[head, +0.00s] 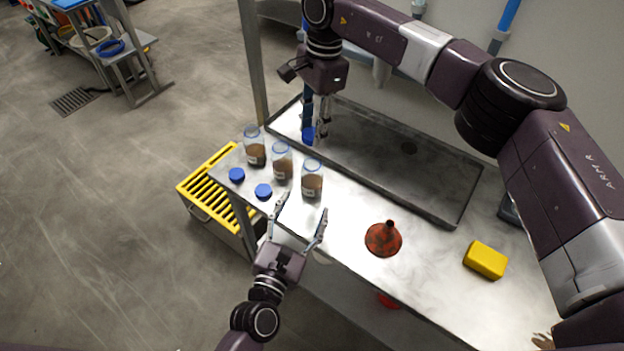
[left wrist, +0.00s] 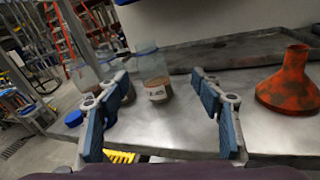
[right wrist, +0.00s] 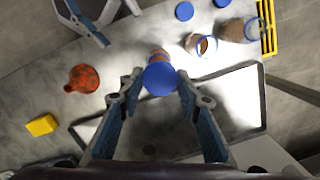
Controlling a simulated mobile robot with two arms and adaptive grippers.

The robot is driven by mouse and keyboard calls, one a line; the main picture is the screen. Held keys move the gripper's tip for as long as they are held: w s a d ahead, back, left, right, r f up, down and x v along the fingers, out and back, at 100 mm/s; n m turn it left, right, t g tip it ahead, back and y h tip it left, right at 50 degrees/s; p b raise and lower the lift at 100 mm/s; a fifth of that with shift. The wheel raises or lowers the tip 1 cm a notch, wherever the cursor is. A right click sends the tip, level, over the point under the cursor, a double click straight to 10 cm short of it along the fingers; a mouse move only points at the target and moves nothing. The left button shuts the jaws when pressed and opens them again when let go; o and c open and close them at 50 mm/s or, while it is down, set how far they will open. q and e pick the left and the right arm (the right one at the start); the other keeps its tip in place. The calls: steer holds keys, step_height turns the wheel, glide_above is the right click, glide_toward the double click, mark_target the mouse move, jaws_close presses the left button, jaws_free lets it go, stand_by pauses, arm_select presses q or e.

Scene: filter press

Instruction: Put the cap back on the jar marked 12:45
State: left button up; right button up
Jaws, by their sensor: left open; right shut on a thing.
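Three open glass jars with brown contents stand in a row on the metal bench: a left jar (head: 254,149), a middle jar (head: 282,163) and a right jar (head: 312,182). My right gripper (head: 316,130) is shut on a blue cap (right wrist: 160,79), held above and behind the row, apart from the jars. Two more blue caps, one (head: 237,174) and another (head: 263,191), lie on the bench in front of the jars. My left gripper (head: 304,206) is open and empty, its fingers pointing toward the right jar, which also shows in the left wrist view (left wrist: 152,75).
A sunken metal tray (head: 400,160) lies behind the jars. An orange-red funnel (head: 383,240) and a yellow sponge-like block (head: 485,260) are on the bench to the right. A yellow slatted crate (head: 208,187) stands beyond the bench's left end. The bench between jars and funnel is clear.

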mark_target(309, 177)
arm_select(q)
steer(key=n, duration=0.2)
steer(key=a+n+t+y, duration=0.1)
steer(key=shift+w+r, duration=0.1)
steer(key=shift+w, duration=0.2)
steer(key=x, duration=1.2)
steer(key=shift+c, duration=0.6)
jaws_close()
arm_select(e)
steer(key=shift+f, duration=2.45)
